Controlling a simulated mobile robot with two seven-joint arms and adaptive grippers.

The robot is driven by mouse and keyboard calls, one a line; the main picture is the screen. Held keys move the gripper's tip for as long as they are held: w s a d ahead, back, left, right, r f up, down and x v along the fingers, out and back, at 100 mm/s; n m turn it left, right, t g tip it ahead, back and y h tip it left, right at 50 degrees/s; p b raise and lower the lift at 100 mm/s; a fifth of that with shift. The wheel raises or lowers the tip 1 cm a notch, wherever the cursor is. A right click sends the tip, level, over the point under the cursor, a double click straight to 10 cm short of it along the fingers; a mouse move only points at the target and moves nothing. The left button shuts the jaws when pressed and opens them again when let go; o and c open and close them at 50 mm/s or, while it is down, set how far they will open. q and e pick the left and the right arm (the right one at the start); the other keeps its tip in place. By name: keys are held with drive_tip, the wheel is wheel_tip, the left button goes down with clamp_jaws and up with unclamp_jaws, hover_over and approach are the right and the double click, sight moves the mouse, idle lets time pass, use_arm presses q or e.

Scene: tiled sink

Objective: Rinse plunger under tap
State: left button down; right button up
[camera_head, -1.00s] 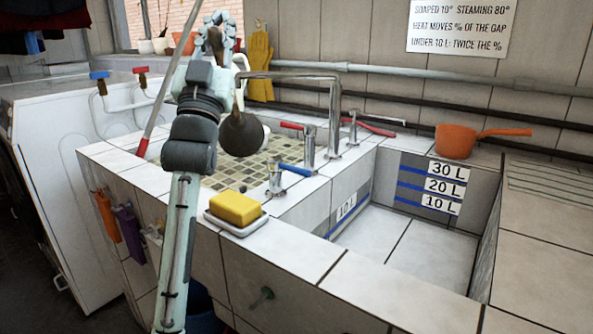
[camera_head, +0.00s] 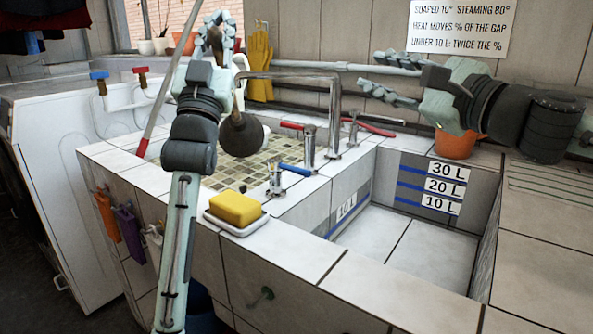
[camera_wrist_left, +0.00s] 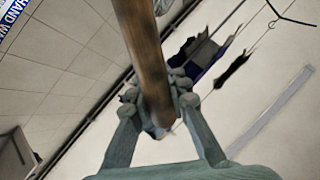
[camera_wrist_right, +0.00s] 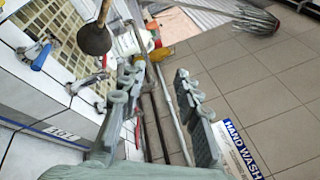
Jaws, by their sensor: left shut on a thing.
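The plunger's dark rubber cup (camera_head: 242,136) hangs over the small mosaic basin (camera_head: 283,152), below the spout end in the picture; it also shows in the right wrist view (camera_wrist_right: 94,38). My left gripper (camera_head: 219,38) is shut on its wooden handle (camera_wrist_left: 146,55), which crosses the left wrist view. No water stream shows. A red lever (camera_head: 291,125) and a blue lever (camera_head: 295,169) sit at the basin's edge. My right gripper (camera_head: 378,72) is open and empty, right of the tap.
A yellow sponge (camera_head: 236,208) lies on a white dish on the front ledge. An orange dipper (camera_head: 452,144) stands behind my right gripper, partly covered. The deep tiled sink (camera_head: 395,235) with litre marks is empty. Pipes run along the wall; yellow gloves (camera_head: 260,65) hang there.

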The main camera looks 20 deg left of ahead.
sight(302, 171)
drive_tip(key=s+a+f+g+h, duration=0.1)
drive_tip(key=s+a+f, duration=0.2)
drive_tip(key=f, duration=0.5)
drive_tip(key=s+a+f+g+h, duration=0.2)
drive_tip(key=a+f, duration=0.1)
drive_tip(key=f, duration=0.6)
drive_tip(key=shift+n, duration=0.4)
drive_tip(key=x, duration=1.1)
drive_tip(key=shift+w+a+r, duration=0.15)
drive_tip(key=shift+w+r, duration=0.1)
drive_tip(key=shift+r, duration=0.05)
drive_tip(key=shift+c, duration=0.2)
clamp_jaws()
